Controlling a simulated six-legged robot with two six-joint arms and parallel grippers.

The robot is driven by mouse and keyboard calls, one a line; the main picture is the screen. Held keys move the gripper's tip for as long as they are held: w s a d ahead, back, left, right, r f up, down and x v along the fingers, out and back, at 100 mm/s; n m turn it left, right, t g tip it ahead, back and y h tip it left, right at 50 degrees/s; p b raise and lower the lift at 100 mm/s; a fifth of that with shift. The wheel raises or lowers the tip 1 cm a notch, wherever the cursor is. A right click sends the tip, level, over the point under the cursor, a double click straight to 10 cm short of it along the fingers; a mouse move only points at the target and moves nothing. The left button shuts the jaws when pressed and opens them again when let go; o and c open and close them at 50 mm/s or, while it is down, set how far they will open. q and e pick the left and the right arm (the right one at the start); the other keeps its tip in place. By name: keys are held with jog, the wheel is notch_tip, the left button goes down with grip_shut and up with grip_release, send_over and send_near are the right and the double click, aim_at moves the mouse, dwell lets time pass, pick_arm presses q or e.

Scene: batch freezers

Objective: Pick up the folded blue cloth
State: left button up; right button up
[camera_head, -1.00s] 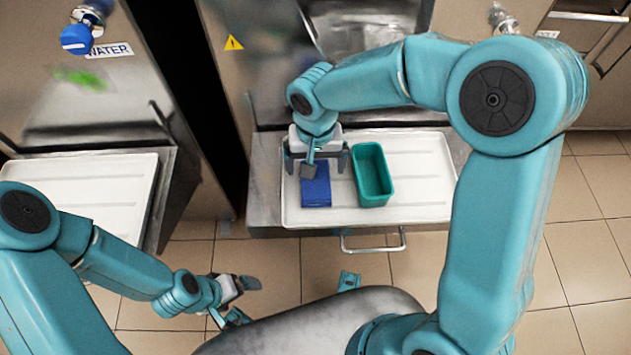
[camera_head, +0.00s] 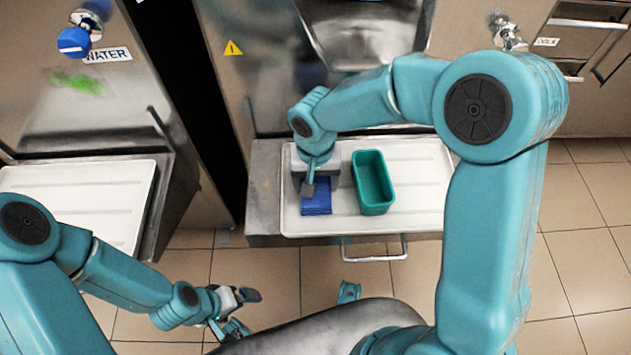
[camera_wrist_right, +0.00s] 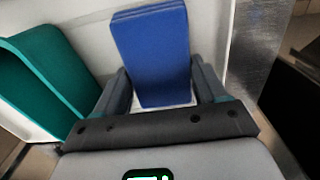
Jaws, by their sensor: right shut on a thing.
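The folded blue cloth (camera_head: 316,198) lies at the left end of the white tray (camera_head: 425,203) in the head view. My right gripper (camera_head: 313,186) is over it, pointing down. In the right wrist view the cloth (camera_wrist_right: 152,55) sits between the two fingers of my right gripper (camera_wrist_right: 170,88), which is shut on it. The cloth appears low at the tray; I cannot tell whether it still touches it. My left gripper (camera_head: 243,312) is apart from the tray, low over the floor at the lower left, with its fingers spread and nothing visible between them.
A green open bin (camera_head: 373,182) stands on the tray just right of the cloth; it also shows in the right wrist view (camera_wrist_right: 45,75). A second white tray (camera_head: 80,195) is at the left. The tray's right part is clear. A metal handle (camera_head: 375,252) sticks out in front.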

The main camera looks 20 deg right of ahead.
jog(key=shift+s+r, duration=0.15)
jog(key=shift+r, duration=0.3)
notch_tip(320, 180, up, 7)
jog(key=p, duration=0.2)
jog(key=shift+a+f+p, duration=0.1)
jog(key=shift+f+p, duration=0.1)
jog(key=shift+p, duration=0.1)
jog(key=s+a, duration=0.2)
jog(key=s, duration=0.7)
jog(key=s+a, duration=0.3)
jog(key=s, duration=0.7)
jog(key=shift+a+f, duration=0.15)
jog(key=shift+f, duration=0.2)
